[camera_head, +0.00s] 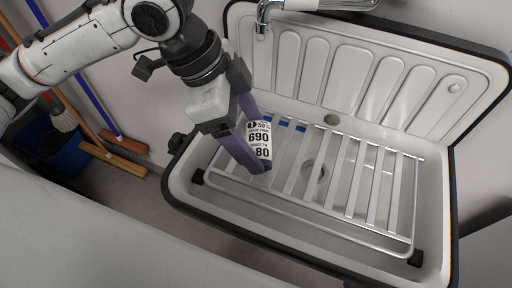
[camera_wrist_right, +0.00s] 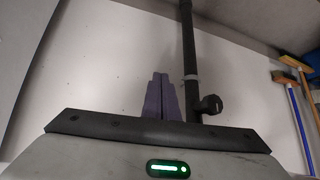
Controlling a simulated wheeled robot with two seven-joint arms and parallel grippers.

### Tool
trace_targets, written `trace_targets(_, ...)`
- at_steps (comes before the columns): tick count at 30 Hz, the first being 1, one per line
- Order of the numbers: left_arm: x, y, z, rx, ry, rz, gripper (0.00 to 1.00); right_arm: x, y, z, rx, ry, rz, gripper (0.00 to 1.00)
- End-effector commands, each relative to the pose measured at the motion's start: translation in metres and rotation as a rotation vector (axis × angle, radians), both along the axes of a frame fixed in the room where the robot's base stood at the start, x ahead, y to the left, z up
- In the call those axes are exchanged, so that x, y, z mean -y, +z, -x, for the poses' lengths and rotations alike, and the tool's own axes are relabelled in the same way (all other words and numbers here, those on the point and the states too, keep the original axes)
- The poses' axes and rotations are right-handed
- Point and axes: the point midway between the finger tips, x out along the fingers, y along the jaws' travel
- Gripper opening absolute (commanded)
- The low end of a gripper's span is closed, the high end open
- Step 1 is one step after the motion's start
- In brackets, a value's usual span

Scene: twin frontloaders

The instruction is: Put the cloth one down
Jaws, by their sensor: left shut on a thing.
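My left gripper (camera_head: 257,160) is shut on a small item with a white label (camera_head: 259,138) and black print reading "690" and "80". The item is held over the left part of the metal rack on the sink. The purple fingers cover part of it, and I cannot tell from the picture whether it is cloth or whether it touches the rack. My right gripper (camera_wrist_right: 162,97) shows in the right wrist view with its purple fingers together and nothing seen between them.
A white sink (camera_head: 432,220) with a dark rim carries a slatted metal rack (camera_head: 345,212). Blue patches (camera_head: 281,125) show at the rack's back left. A chrome tap (camera_head: 263,16) hangs above. Brooms (camera_head: 125,143) and a blue bucket (camera_head: 67,158) stand at left. The rack's right side is clear.

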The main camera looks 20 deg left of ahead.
Motion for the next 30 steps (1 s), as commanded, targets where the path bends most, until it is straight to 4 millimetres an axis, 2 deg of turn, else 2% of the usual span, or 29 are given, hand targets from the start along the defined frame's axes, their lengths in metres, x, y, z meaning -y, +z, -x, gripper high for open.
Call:
trace_targets(5,0.0,-0.014,0.0,0.0,0.0,0.001,0.49,-0.002,0.003,-0.005,0.013,0.003,-0.002,0.0)
trace_targets(12,0.0,-0.044,0.0,0.0,0.0,0.001,0.49,-0.002,0.001,-0.01,0.02,0.004,0.0,0.0)
trace_targets(22,0.0,-0.046,0.0,0.0,0.0,0.001,0.49,-0.003,0.003,-0.01,0.02,0.004,-0.002,0.0)
trace_targets(23,0.0,-0.047,0.0,0.0,0.0,0.001,0.75,-0.003,0.003,-0.01,0.02,0.004,-0.002,0.0)
trace_targets(24,0.0,-0.047,0.0,0.0,0.0,0.001,0.82,-0.003,0.003,-0.01,0.021,0.004,-0.002,0.0)
trace_targets(26,0.0,-0.047,0.0,0.0,0.0,0.001,0.92,-0.003,0.003,-0.01,0.022,0.003,-0.003,0.0)
trace_targets(30,0.0,-0.047,0.0,0.001,0.0,0.001,0.92,-0.003,0.003,-0.01,0.022,0.003,-0.004,0.0)
